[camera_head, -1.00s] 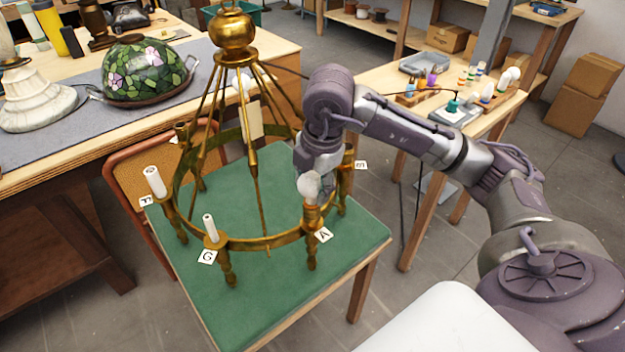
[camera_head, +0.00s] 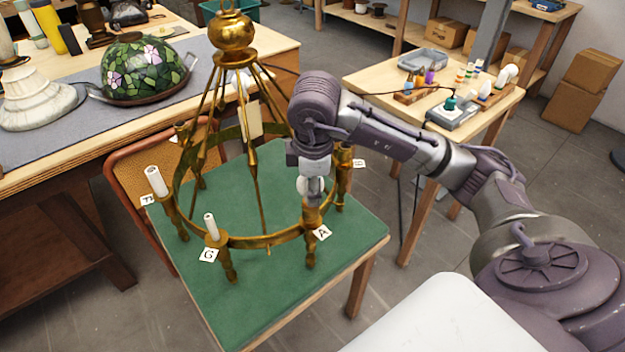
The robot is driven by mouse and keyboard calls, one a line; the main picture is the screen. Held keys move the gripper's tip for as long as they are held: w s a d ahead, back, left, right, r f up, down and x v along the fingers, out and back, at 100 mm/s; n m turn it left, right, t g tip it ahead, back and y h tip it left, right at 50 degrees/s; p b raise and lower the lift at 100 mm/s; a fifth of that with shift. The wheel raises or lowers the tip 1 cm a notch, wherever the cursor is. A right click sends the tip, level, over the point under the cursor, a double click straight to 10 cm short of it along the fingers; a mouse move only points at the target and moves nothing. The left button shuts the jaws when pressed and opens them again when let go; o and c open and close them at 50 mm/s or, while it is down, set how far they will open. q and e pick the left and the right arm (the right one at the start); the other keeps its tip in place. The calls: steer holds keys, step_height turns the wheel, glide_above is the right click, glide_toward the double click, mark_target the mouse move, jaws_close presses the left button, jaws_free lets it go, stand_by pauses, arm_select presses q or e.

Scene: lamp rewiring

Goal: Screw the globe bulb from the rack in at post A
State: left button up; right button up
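The brass chandelier (camera_head: 272,241) stands on a green-topped table (camera_head: 255,300). Post A (camera_head: 312,215), beside the tag "A" (camera_head: 322,232), is at its front right. A pale globe bulb (camera_head: 314,186) is upright at the top of post A, partly covered by my gripper; how deep it sits in the socket cannot be told. My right gripper (camera_head: 311,190) points down from above, its fingers around or right beside the bulb. Whether they grip it is not clear. My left gripper is out of view.
White candle sleeves stand on the post by tag G (camera_head: 211,227) and the post to its left (camera_head: 156,181). A side table holds a bulb rack (camera_head: 495,92) and a grey tray (camera_head: 422,61). A stained-glass shade (camera_head: 145,70) sits on the left bench.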

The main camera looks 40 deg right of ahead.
steer(key=o, duration=1.4)
steer(key=shift+a, duration=0.1)
steer(key=shift+c, duration=0.2)
